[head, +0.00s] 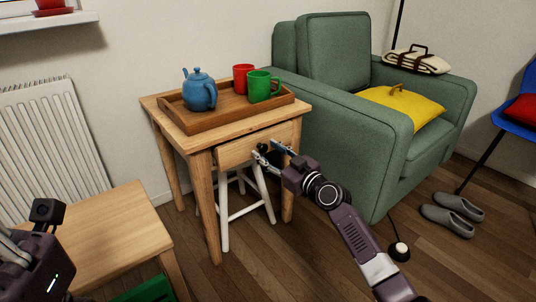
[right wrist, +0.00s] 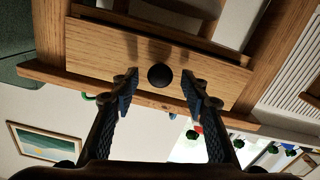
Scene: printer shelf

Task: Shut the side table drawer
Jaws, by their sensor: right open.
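The wooden side table (head: 204,146) stands left of the armchair, with its drawer (head: 238,149) under the top. In the right wrist view the drawer front (right wrist: 110,45) shows close up with a round dark knob (right wrist: 159,75). The drawer front seems to stand a little out from the frame; how far is hard to tell. My right gripper (head: 268,151) is at the drawer front. In the right wrist view its fingers (right wrist: 160,84) are open, one on each side of the knob, apart from it. Part of my left arm shows at the lower left; its fingertips are not clear.
A tray (head: 217,121) with a blue teapot (head: 200,92), red mug (head: 242,77) and green mug (head: 261,86) sits on the table. A white stool (head: 234,212) is beneath. A green armchair (head: 345,140) stands close right, a low wooden table (head: 105,230) at front left.

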